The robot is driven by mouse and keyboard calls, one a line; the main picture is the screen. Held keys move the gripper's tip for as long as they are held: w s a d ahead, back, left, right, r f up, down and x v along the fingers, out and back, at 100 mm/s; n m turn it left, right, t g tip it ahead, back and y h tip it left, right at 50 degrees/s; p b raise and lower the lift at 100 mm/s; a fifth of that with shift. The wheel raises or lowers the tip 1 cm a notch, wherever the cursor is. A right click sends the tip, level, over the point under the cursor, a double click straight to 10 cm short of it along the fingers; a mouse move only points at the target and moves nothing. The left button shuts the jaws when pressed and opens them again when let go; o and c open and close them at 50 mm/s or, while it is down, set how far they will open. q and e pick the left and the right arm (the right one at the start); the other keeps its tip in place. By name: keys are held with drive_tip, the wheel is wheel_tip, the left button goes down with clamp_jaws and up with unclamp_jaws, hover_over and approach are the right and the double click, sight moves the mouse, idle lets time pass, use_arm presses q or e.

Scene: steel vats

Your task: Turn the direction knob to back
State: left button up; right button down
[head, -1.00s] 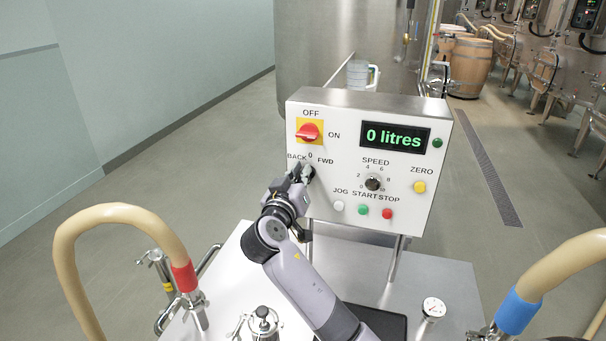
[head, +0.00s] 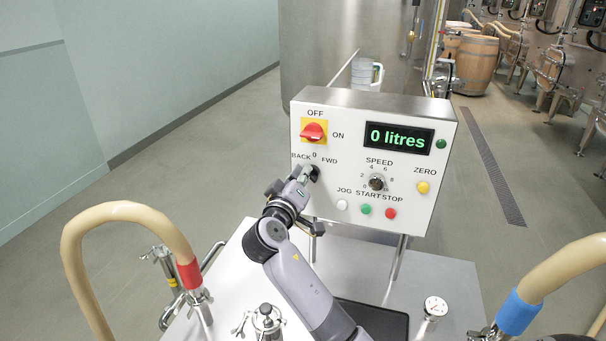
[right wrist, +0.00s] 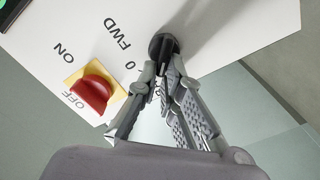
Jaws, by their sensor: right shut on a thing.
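The direction knob (right wrist: 163,45) is a black round knob with a raised bar, below the BACK, 0 and FWD marks on the white control panel (head: 330,205). In the head view the knob (head: 314,172) is partly covered by my right gripper (head: 308,176). In the right wrist view the fingers of the right gripper (right wrist: 160,72) close together on the knob's bar. I cannot tell which mark the bar points to. The left gripper is not in view.
The red main switch (head: 313,132) sits just above the knob. The speed dial (head: 376,183) and several push buttons are to its right. The display (head: 399,138) reads 0 litres. Beige hoses (head: 120,215) arch at the left and right. A steel top lies below the panel.

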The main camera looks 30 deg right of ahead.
drive_tip(key=c, duration=1.7)
unclamp_jaws()
drive_tip(key=v, duration=1.2)
